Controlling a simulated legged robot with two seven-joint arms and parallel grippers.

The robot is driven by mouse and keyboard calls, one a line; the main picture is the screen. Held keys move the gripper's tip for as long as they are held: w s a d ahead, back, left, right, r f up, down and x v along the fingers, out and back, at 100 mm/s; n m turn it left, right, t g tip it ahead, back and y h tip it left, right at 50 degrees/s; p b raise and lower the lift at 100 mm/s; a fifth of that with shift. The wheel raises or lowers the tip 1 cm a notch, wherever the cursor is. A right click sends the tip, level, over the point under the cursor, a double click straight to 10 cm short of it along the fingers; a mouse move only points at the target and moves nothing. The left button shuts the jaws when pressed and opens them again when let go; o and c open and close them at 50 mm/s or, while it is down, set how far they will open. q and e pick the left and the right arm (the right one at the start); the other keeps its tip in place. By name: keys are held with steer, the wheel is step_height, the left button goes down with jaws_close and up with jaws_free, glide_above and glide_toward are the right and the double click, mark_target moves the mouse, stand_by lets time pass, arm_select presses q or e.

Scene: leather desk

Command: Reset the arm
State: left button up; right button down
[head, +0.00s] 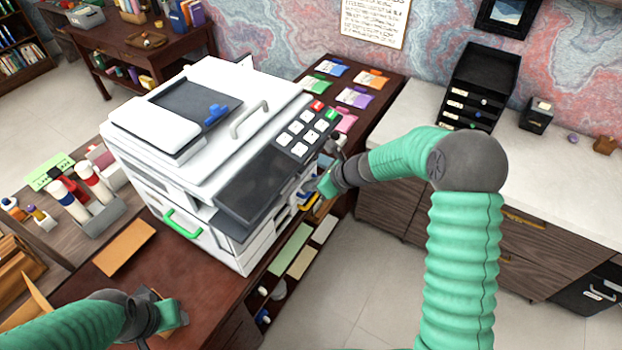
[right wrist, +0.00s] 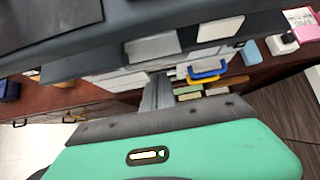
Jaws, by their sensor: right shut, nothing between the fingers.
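My right arm (head: 461,260) rises from the lower right of the head view and bends at a dark elbow toward the printer. My right gripper (head: 312,186) is at the right side of the white printer (head: 205,130), below its button panel. In the right wrist view my right gripper (right wrist: 158,92) shows narrow grey fingers, shut with nothing between them, under the printer's overhanging panel. I cannot tell whether they touch the printer. My left gripper (head: 155,305) is low over the desk at the lower left, and its fingers are too hidden to read.
A blue-and-yellow handle (right wrist: 207,72) is right of the fingers in the wrist view. A black drawer tower (head: 480,90) stands on the pale counter (head: 425,105). Floor shows between desk and counter.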

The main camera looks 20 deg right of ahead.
arm_select(q)
steer(key=s+b+x, duration=0.2)
steer(key=b+x, duration=0.5)
steer(key=shift+w+a+f, duration=0.45)
steer(key=shift+w+f, duration=0.15)
arm_select(e)
steer(key=s+a+f+n+g+h, duration=0.1)
steer(key=s+f+n+g+h, duration=0.1)
steer(key=s+n, duration=1)
steer(key=s+a+f+n+g+h, duration=0.1)
steer(key=s+f+n+g+h, duration=0.1)
steer(key=s+n, duration=1.1)
steer(key=f+n+h, duration=0.1)
steer(key=n, duration=0.2)
steer(key=shift+f, duration=0.15)
arm_select(q)
steer(key=shift+w, duration=0.1)
steer(key=shift+d, duration=0.15)
arm_select(e)
steer(key=shift+d, duration=0.1)
steer(key=shift+s, duration=0.1)
